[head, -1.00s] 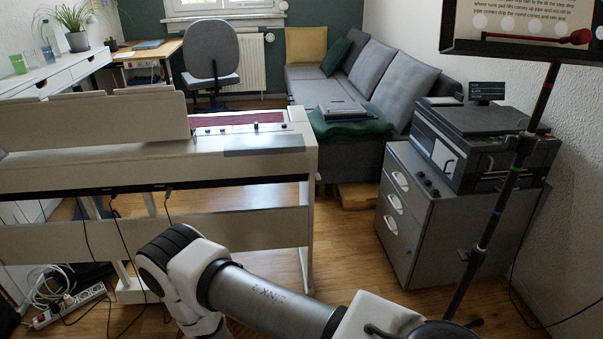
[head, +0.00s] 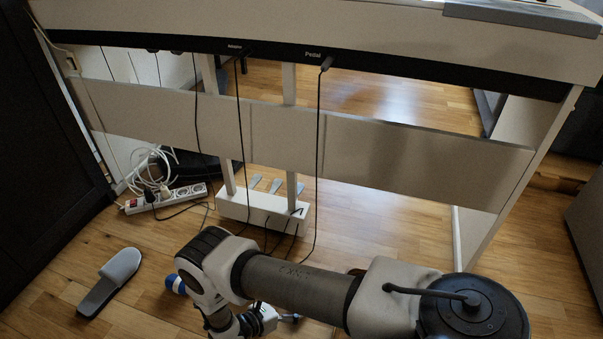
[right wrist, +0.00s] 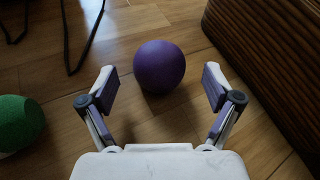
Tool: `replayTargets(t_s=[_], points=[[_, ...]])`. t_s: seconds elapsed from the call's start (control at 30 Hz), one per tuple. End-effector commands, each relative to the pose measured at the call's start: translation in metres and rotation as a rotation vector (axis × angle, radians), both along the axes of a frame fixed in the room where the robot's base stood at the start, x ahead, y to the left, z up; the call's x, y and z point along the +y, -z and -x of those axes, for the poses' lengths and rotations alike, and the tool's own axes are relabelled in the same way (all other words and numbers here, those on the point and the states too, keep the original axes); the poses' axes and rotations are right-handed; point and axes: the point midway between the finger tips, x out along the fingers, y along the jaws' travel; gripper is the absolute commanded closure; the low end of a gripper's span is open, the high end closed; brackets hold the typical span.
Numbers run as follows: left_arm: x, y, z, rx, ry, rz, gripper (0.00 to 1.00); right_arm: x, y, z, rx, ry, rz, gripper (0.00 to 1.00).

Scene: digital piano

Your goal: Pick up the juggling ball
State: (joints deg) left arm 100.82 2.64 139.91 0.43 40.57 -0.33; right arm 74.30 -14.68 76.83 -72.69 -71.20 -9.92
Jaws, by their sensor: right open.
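A purple ball (right wrist: 159,66) lies on the wooden floor in the right wrist view, just beyond the fingertips and about centred between them. My right gripper (right wrist: 158,86) is open and empty, with one finger on each side below the ball. The purple ball cannot be made out in the head view. My left gripper is not in view.
A green ball-like object (right wrist: 17,124) lies at the wrist view's left. A blue-and-white object (head: 175,284) is partly hidden by my arm. A grey slipper (head: 109,282) lies left. The piano (head: 400,150), its pedal box (head: 262,212) and power strip (head: 165,199) stand beyond.

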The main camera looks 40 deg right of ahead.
Motion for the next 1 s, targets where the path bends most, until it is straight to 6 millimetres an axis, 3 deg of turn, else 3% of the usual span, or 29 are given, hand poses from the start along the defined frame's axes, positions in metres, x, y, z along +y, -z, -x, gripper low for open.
replayTargets(t_s=[0.03,0.1,0.2,0.4,0.5,0.6,0.87,1.0], points=[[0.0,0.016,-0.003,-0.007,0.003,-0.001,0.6,-0.01,0.013,0.001,0.002,0.004,0.002,0.11],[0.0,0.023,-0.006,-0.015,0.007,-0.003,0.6,-0.022,0.017,0.001,0.002,0.005,0.002,0.11],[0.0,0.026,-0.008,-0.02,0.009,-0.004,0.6,-0.033,0.018,0.002,0.002,0.004,0.0,0.11],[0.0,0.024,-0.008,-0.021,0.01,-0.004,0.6,-0.034,0.016,0.002,0.001,0.003,0.0,0.14],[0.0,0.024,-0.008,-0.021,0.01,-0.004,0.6,-0.034,0.016,0.002,0.001,0.003,0.0,0.49],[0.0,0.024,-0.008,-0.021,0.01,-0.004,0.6,-0.033,0.016,0.002,0.001,0.003,0.0,0.78],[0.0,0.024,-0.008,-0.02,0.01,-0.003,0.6,-0.033,0.016,0.002,0.001,0.003,-0.001,0.78],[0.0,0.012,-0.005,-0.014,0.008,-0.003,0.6,-0.033,0.001,0.002,0.0,0.002,-0.001,0.78]])
